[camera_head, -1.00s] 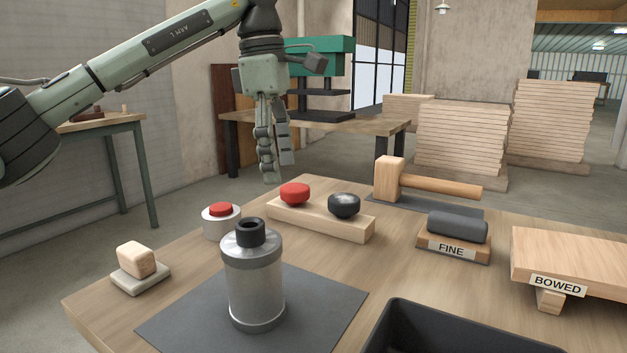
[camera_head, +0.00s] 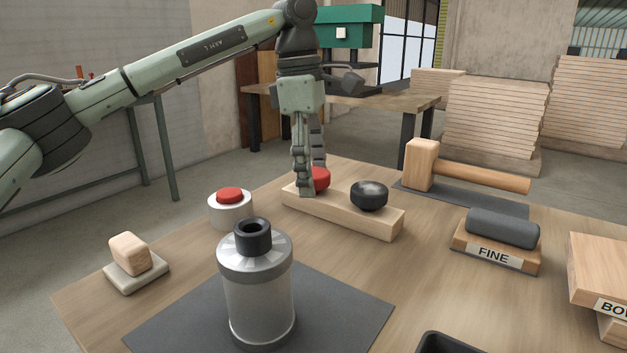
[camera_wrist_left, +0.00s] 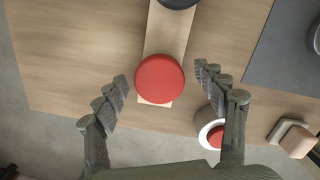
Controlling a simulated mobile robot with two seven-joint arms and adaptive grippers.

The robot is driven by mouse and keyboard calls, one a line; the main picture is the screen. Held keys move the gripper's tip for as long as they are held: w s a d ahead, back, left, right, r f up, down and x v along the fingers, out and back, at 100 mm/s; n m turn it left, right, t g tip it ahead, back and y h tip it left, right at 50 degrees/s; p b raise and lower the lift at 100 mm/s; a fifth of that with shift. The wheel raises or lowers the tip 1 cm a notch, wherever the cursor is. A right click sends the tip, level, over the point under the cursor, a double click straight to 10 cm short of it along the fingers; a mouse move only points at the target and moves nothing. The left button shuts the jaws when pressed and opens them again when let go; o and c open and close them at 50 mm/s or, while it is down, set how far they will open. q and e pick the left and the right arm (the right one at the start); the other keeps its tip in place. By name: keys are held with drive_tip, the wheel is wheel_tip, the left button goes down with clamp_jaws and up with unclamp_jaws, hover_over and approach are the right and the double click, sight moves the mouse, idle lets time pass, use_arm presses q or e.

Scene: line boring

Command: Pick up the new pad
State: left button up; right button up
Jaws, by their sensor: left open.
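Two round pads sit on a pale wooden block (camera_head: 350,212): a red pad (camera_head: 322,179) at its left end and a black pad (camera_head: 369,195) toward its right. Neither is labelled as new. My left gripper (camera_head: 308,178) is over the red pad, pointing down, and partly hides it in the head view. In the left wrist view the red pad (camera_wrist_left: 160,79) lies between the open fingertips (camera_wrist_left: 161,76), with a gap on either side. The black pad (camera_wrist_left: 178,3) is cut off at the top edge there. My right gripper is not in view.
A metal cylinder with a black neck (camera_head: 256,290) stands on a dark mat (camera_head: 350,308). A red-topped white button (camera_head: 230,208) is just left of the block.

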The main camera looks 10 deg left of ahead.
use_arm(q)
drive_tip(key=shift+f, duration=0.25)
drive_tip(key=c, duration=1.3)
drive_tip(key=shift+r, duration=0.15)
